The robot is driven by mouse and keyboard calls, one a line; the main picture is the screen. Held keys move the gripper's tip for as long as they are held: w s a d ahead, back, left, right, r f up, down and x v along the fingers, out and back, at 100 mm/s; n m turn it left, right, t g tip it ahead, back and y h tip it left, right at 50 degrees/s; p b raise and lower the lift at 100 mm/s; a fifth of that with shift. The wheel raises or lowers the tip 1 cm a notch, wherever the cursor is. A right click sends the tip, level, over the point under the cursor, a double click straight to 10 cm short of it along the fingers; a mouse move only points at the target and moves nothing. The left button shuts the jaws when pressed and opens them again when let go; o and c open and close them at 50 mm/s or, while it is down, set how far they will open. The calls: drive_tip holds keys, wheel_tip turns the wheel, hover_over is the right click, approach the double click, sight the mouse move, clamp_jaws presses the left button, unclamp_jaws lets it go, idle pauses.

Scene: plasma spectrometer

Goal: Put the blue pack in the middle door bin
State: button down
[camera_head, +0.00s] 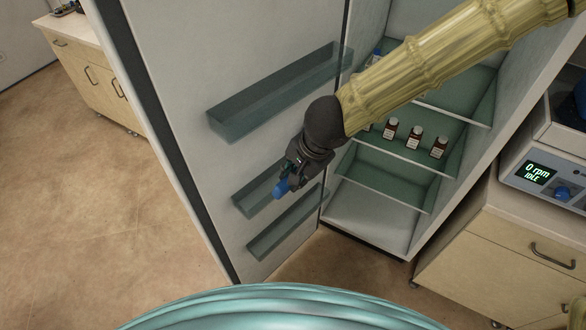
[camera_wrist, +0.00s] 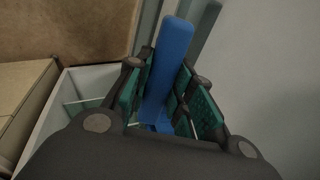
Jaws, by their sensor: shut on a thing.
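The blue pack (camera_wrist: 170,62) is held between the green-padded fingers of my gripper (camera_wrist: 165,95). In the head view only a small blue end of the pack (camera_head: 281,188) shows below my gripper (camera_head: 292,176). The gripper is in front of the open fridge door. The middle door bin (camera_head: 246,200), a see-through teal trough, appears just behind and left of the gripper and is partly hidden by it. I cannot tell whether the pack is inside the bin or in front of it.
The upper door bin (camera_head: 250,110) is above and the lower door bin (camera_head: 275,228) below; both look empty. Brown bottles (camera_head: 414,137) stand on a fridge shelf to the right. A cabinet (camera_head: 505,250) with an instrument (camera_head: 550,170) is further right. Open floor (camera_head: 120,210) lies left.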

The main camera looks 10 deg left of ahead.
drive_tip(key=shift+s+a+r, duration=0.2)
drive_tip(key=shift+a+r, duration=0.1)
drive_tip(key=shift+a, duration=0.05)
drive_tip(key=shift+w+a+f+b, duration=2.05)
drive_tip(key=shift+w+a, duration=0.7)
drive_tip(key=shift+a, duration=1.25)
drive_tip(key=shift+a+f+b, duration=0.1)
drive_tip(key=shift+f+b, duration=1.25)
drive_tip(key=shift+f, duration=2.05)
drive_tip(key=shift+s+d+f, duration=0.2)
drive_tip(key=shift+s+f, duration=0.05)
drive_tip(key=shift+f, duration=0.45)
drive_tip(key=shift+w+a+f, duration=0.15)
drive_tip(key=shift+w, duration=0.1)
drive_tip(key=shift+r, duration=0.2)
drive_tip(key=c, duration=1.2)
unclamp_jaws()
drive_tip(key=shift+o, duration=0.2)
drive_tip(key=shift+r, duration=0.1)
